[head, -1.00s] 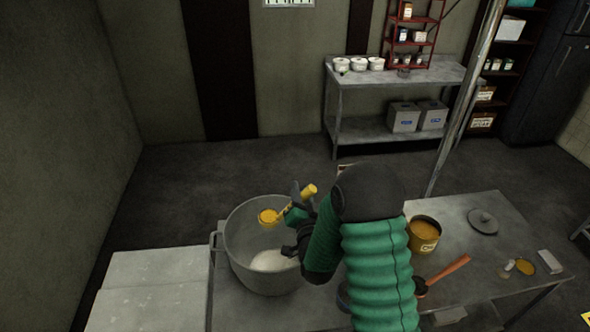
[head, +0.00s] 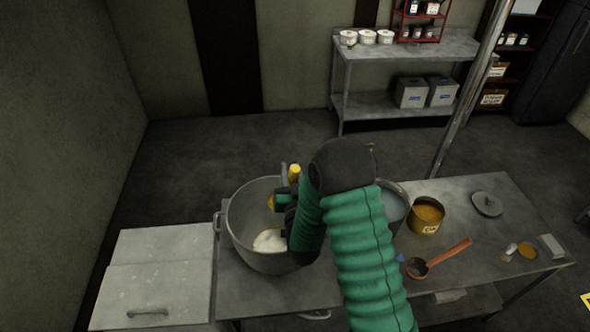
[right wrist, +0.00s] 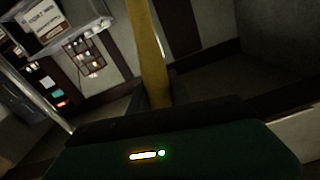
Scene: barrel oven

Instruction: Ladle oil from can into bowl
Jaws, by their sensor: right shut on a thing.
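A large grey metal bowl (head: 236,232) stands at the left end of the metal table, with white matter (head: 270,241) in its bottom. My right gripper (head: 287,190) is over the bowl, shut on a yellow ladle (head: 295,170). The ladle's handle also shows in the right wrist view (right wrist: 147,50). Most of the ladle's cup is hidden behind my gripper in the head view, so its contents cannot be told. The yellow can (head: 427,226) stands open to the right on the table, with orange-yellow oil (head: 430,212) inside. My left gripper is not in view.
A grey pot (head: 396,208) stands between my right arm and the can, partly hidden. An orange-handled ladle (head: 450,253), a lid (head: 487,204) and small items lie to the right on the table (head: 500,238). A pale cabinet (head: 160,265) adjoins the table's left end.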

